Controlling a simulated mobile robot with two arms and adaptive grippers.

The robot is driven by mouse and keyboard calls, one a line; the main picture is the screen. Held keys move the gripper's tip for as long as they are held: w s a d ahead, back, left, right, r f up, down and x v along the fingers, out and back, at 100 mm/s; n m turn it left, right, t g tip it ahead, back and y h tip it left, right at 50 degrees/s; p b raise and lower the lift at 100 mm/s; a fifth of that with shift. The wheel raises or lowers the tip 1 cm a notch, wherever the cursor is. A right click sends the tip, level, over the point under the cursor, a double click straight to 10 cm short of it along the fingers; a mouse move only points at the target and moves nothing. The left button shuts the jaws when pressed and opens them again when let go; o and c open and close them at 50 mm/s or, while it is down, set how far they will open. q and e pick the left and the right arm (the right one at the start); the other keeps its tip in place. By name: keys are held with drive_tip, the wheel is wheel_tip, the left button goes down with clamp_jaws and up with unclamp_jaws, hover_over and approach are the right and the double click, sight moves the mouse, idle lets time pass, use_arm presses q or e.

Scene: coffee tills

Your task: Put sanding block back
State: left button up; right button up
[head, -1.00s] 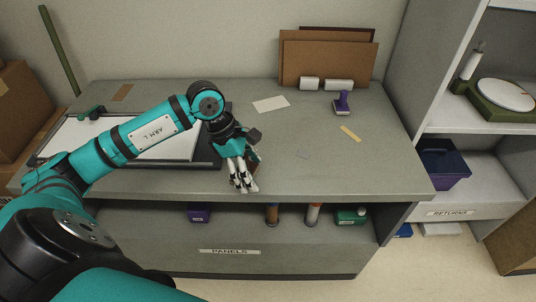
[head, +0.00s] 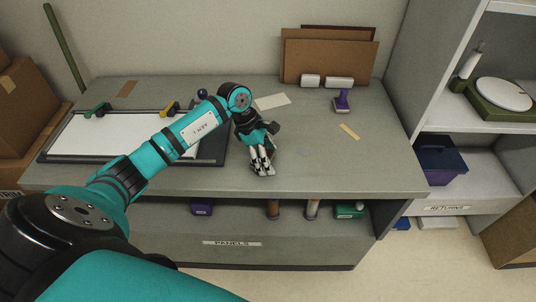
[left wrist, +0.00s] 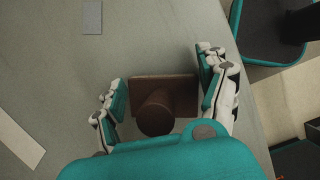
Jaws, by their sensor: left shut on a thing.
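The sanding block, a dark brown block with a round knob (left wrist: 155,113), sits between the fingers of my left gripper (left wrist: 163,85) in the left wrist view. In the head view my left gripper (head: 263,168) is shut on it over the front middle of the grey bench top (head: 330,175). There the arm and fingers hide most of the block. I cannot tell whether the block touches the bench. My right gripper is not in view.
A framed white board (head: 90,135) with clamps lies left. A purple handled tool (head: 342,102), a beige strip (head: 350,131) and a pale card (head: 272,102) lie right and behind. Brown panels (head: 325,60) stand at the back. The shelf below holds a green box (head: 348,210).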

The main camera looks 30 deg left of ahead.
use_arm(q)
drive_tip(key=shift+f, duration=0.15)
drive_tip(key=o, duration=0.8)
drive_tip(key=shift+o, duration=1.5)
